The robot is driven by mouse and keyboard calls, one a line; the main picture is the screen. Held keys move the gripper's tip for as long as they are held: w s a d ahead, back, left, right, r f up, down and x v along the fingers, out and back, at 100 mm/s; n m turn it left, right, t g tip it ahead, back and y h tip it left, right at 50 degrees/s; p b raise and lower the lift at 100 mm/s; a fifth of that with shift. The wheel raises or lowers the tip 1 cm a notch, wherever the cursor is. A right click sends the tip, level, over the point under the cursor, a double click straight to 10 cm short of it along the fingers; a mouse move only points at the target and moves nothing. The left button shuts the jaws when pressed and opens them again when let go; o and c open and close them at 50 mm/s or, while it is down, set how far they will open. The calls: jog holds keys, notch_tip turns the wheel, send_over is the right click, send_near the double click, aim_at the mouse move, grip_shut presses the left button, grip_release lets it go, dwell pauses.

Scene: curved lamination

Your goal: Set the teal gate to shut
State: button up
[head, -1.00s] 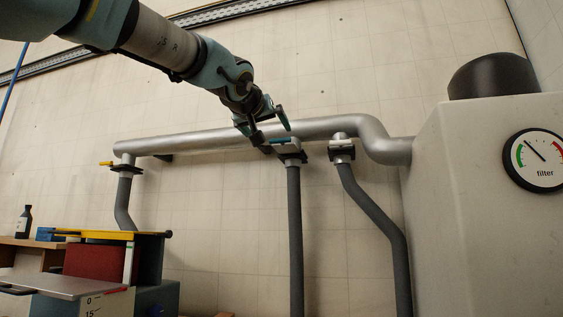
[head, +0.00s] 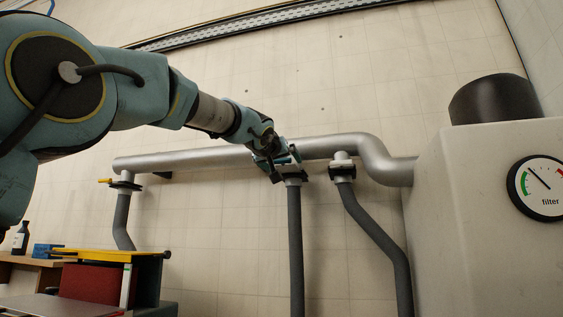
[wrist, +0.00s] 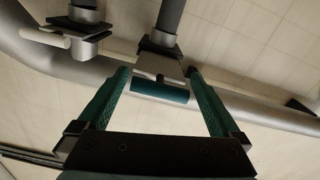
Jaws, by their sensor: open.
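The teal gate's handle (wrist: 160,91) is a short teal bar in the wrist view, on a stem from the grey gate body (wrist: 160,50). My gripper (wrist: 159,76) is open, with one finger on each side of the handle's ends. Whether either finger touches the handle I cannot tell. In the head view my gripper (head: 280,163) is at the middle branch of the silver duct. It hides the handle there; only the gate body (head: 294,174) shows beside it.
The silver duct (head: 200,160) runs along the wall behind the gate. Another gate (head: 342,171) is close on the right, and a yellow-handled gate (head: 125,184) is far left. A white filter cabinet (head: 470,220) stands at right, a sanding machine (head: 110,256) at lower left.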

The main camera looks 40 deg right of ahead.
jog(key=shift+c, duration=0.4)
grip_shut()
dwell(0.4)
